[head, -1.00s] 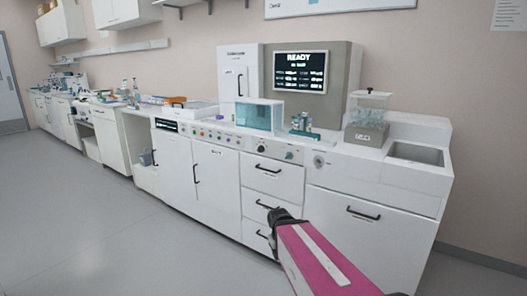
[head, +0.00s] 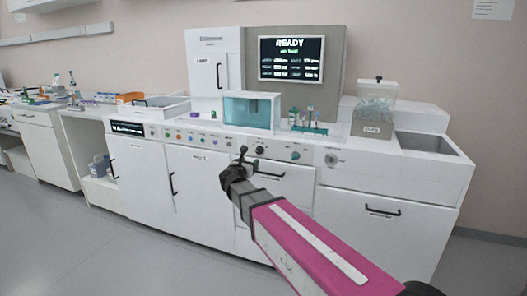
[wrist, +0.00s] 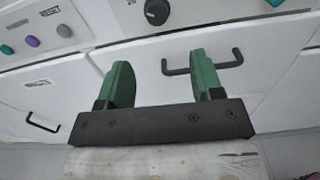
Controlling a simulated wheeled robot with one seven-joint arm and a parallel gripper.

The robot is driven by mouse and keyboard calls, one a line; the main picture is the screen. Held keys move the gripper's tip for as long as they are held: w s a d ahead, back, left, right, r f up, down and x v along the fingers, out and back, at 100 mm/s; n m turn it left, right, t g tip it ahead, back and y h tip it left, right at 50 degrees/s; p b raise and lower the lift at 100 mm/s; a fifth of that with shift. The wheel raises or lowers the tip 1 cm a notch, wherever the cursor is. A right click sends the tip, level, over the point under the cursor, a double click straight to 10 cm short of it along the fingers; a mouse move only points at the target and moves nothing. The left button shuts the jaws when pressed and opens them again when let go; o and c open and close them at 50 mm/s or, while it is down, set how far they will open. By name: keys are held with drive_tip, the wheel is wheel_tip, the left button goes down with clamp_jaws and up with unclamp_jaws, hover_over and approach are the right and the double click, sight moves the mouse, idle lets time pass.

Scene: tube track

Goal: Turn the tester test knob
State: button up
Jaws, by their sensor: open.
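The tester is a white bench unit with a lit screen (head: 291,59) reading READY. Its front panel carries a dark round knob (head: 260,150), a green knob (head: 295,155) and a grey dial (head: 331,160). The labels are too small to tell which is the test knob. The dark knob also shows at the top of the wrist view (wrist: 157,12), beyond my fingers. My gripper (head: 243,156) is in front of the panel, just left of the dark knob in the head view. In the wrist view its green fingers (wrist: 160,62) are apart and empty.
A drawer handle (wrist: 203,66) lies behind my fingers in the wrist view. A row of small coloured buttons (head: 190,138) runs left of the knob. A teal clear box (head: 249,112) and a tube rack (head: 309,128) stand on the counter above. The floor in front is clear.

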sight(258, 152)
drive_tip(key=x, duration=1.1)
drive_tip(key=shift+a+r, duration=0.1)
drive_tip(key=shift+r, duration=0.15)
drive_tip(key=c, duration=0.9)
